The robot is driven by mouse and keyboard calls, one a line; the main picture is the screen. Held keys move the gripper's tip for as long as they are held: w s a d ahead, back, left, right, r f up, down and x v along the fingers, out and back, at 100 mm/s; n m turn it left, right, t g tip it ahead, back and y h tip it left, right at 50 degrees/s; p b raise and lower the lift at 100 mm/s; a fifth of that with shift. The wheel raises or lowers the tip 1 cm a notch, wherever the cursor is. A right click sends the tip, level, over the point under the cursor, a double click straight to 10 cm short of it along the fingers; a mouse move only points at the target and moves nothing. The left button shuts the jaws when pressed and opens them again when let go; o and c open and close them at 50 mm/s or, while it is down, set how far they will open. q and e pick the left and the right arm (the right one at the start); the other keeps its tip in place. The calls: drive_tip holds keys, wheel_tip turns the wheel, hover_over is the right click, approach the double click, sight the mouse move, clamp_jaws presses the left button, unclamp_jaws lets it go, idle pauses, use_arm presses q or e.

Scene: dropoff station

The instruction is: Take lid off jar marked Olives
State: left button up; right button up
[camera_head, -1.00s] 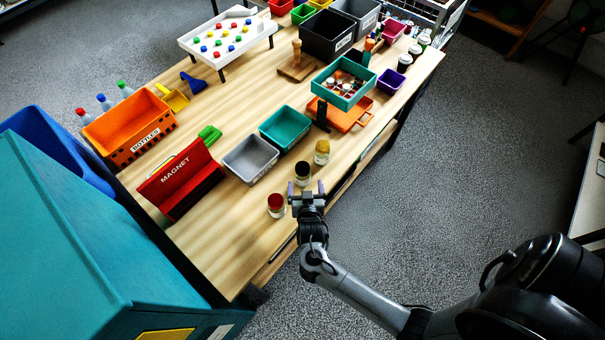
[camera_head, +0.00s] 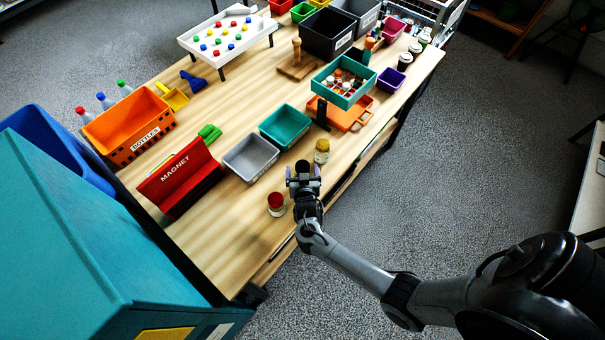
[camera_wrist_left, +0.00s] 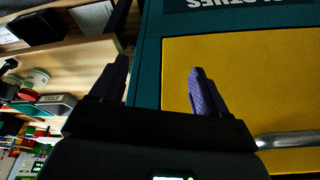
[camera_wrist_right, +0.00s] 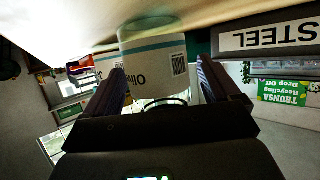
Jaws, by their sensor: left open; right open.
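The jar marked Olives (camera_wrist_right: 158,58) shows its white label between and beyond the fingers of my right gripper in the right wrist view. In the head view its black lid (camera_head: 302,166) shows between the fingertips of my right gripper (camera_head: 304,171), which hides most of the jar. My right gripper is open, with a finger on each side of the jar. I cannot tell whether they touch it. My left gripper (camera_wrist_left: 160,80) is open and empty, in front of a yellow panel; it is not in the head view.
A red-lidded jar (camera_head: 276,204) stands just left of my right gripper and a yellow-lidded jar (camera_head: 322,151) just right and behind. A grey bin (camera_head: 250,158), a teal bin (camera_head: 286,127) and a red MAGNET holder (camera_head: 180,179) stand farther back. The table's front edge is close.

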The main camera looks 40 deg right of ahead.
sight(306, 166)
drive_tip(key=c, duration=1.1)
drive_tip(key=shift+r, duration=0.1)
drive_tip(key=shift+c, duration=0.2)
drive_tip(key=shift+r, duration=0.55)
drive_tip(key=r, duration=0.1)
drive_tip(key=s+r, duration=0.1)
drive_tip(key=r, duration=0.1)
drive_tip(key=shift+s+d+r, duration=0.15)
drive_tip(key=shift+d+r, duration=0.05)
drive_tip(key=shift+r, duration=0.1)
drive_tip(key=s+d+r, duration=0.3)
drive_tip(key=s+r, duration=0.3)
drive_tip(key=s, duration=0.3)
drive_tip(key=shift+s+d+p, duration=0.25)
drive_tip(key=shift+s+p, duration=0.1)
drive_tip(key=shift+r, duration=0.1)
drive_tip(key=o, duration=0.6)
drive_tip(key=c, duration=1)
